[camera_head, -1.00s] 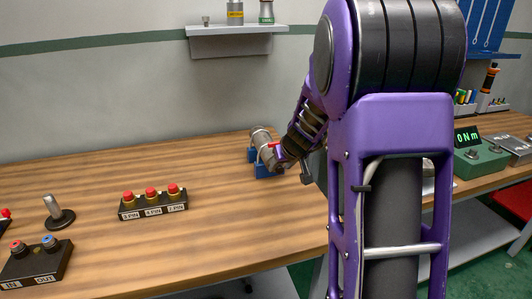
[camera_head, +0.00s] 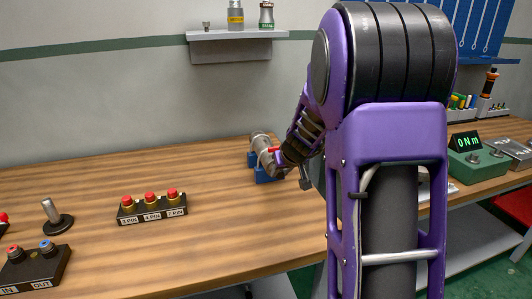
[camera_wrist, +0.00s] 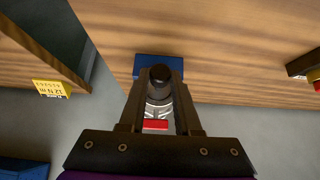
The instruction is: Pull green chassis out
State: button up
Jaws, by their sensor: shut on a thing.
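A grey metal cylinder (camera_head: 261,143) rests on a blue vise (camera_head: 262,173) near the back of the wooden table. My gripper (camera_head: 280,162) is at the cylinder's near end, beside a small red part. In the wrist view, my gripper (camera_wrist: 159,82) has its two fingers on either side of the cylinder (camera_wrist: 159,92), which has a dark round end, and is shut on it. The red part (camera_wrist: 155,125) lies between the fingers, and the blue vise (camera_wrist: 142,66) shows behind. A green box (camera_head: 485,158) with a "0 Nm" display stands at the right; whether it is the green chassis I cannot tell.
A block with several red buttons (camera_head: 152,206) and a metal lever (camera_head: 54,214) stand on the table's left side. A block with red and blue buttons (camera_head: 35,262) is at the front left. A wall shelf (camera_head: 232,48) hangs behind. The table's middle is clear.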

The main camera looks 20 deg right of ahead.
grip_shut()
jog(key=shift+s+b, duration=0.5)
jog(key=shift+s, duration=0.15)
